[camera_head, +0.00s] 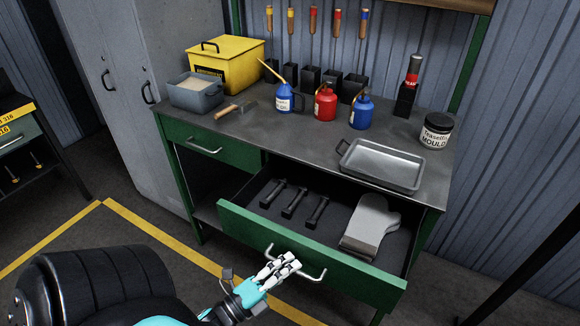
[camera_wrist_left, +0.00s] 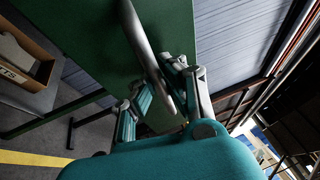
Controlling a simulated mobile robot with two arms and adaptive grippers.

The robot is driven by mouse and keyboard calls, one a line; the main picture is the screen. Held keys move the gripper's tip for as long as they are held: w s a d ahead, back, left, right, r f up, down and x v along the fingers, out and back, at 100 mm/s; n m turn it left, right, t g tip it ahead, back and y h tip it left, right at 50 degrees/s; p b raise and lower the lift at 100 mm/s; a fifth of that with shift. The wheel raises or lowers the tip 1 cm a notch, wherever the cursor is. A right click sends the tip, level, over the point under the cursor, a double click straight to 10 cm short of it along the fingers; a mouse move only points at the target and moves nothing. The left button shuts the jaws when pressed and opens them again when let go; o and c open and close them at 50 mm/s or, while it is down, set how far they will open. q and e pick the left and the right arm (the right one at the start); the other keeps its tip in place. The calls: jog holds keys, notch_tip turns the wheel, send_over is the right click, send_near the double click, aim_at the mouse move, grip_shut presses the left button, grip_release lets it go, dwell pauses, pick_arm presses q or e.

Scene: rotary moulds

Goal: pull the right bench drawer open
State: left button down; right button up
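The right bench drawer (camera_head: 310,263) has a green front and stands pulled well out from under the bench top. Inside lie several dark tools (camera_head: 294,202) and a grey mitt (camera_head: 371,228). Its bent metal handle (camera_head: 313,276) is partly covered by my left gripper (camera_head: 277,267). In the left wrist view the handle bar (camera_wrist_left: 146,45) runs between the fingers of my left gripper (camera_wrist_left: 160,90), which look closed around it. The green drawer front also shows there (camera_wrist_left: 95,45). My right gripper is in neither view.
The left drawer (camera_head: 210,145) is shut. The bench top (camera_head: 290,138) holds a metal tray (camera_head: 385,165), oil cans (camera_head: 325,102), a hammer (camera_head: 232,111), a grey bin (camera_head: 195,92) and a jar (camera_head: 436,131). Floor in front of the bench is clear around a yellow line (camera_head: 150,232).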

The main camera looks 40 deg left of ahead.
pick_arm(q)
jog(key=c, duration=1.4)
grip_release()
jog(key=shift+f, duration=0.1)
jog(key=v, duration=1.2)
jog(key=s+d+f+n+g+y, duration=0.15)
jog(key=f+n+g, duration=0.4)
jog(key=f, duration=0.95)
jog(key=d+f+n+g+y, duration=0.3)
jog(key=f+n, duration=0.4)
jog(key=f, duration=0.8)
jog(key=s+d+f+n+g, duration=0.1)
jog(key=s+f+n+g, duration=0.1)
jog(key=s+f+g, duration=0.1)
jog(key=s+d+f+n+g+h, duration=0.1)
jog(key=s+f+n+g, duration=0.1)
jog(key=s+f+g, duration=0.2)
jog(key=s+d+f+n+g, duration=0.1)
jog(key=s+f+n+g, duration=0.1)
jog(key=s+f, duration=0.5)
jog(key=shift+s+d+g, duration=0.1)
jog(key=shift+s+g, duration=0.15)
jog(key=shift+g, duration=0.4)
